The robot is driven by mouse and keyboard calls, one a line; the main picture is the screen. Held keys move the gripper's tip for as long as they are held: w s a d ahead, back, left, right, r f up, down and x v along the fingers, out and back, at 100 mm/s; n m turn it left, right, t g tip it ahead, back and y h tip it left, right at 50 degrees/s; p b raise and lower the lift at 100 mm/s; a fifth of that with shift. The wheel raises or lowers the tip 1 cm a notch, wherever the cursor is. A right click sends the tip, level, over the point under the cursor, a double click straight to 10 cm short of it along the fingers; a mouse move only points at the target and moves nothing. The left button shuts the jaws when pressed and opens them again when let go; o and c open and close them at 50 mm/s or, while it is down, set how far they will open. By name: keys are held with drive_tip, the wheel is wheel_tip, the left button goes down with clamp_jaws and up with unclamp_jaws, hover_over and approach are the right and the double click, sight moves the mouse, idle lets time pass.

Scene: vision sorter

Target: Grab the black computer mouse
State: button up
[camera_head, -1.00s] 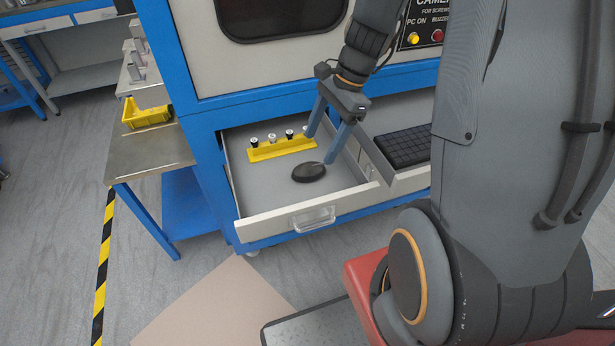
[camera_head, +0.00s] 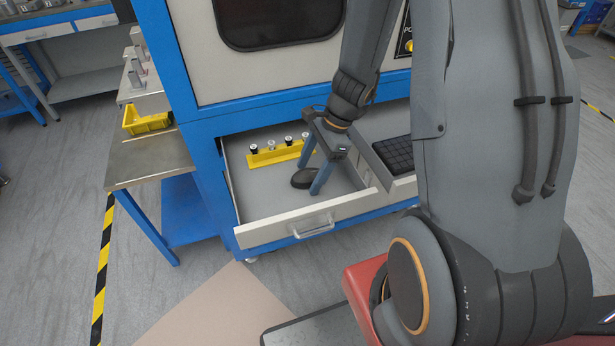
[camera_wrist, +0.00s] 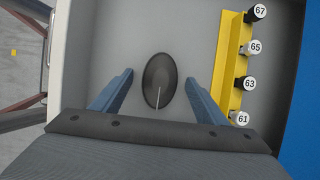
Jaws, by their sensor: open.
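The black computer mouse (camera_head: 302,180) lies on the floor of the open drawer, partly hidden behind a finger in the head view. In the wrist view the mouse (camera_wrist: 159,81) is upright in the picture, between and just beyond the fingertips. My gripper (camera_head: 309,173) is open and points down into the drawer. In the wrist view its blue fingers (camera_wrist: 161,84) stand on either side of the mouse, with a gap on both sides. Nothing is held.
A yellow rack (camera_head: 275,155) with several numbered black-and-white pieces stands in the drawer, right of the mouse in the wrist view. The drawer's front wall (camera_head: 300,223) is near. A second drawer with a black keyboard (camera_head: 394,154) is at the right.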

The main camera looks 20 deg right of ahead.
drive_tip(key=c, duration=1.1)
drive_tip(key=shift+c, duration=0.2)
drive_tip(key=shift+r, duration=0.1)
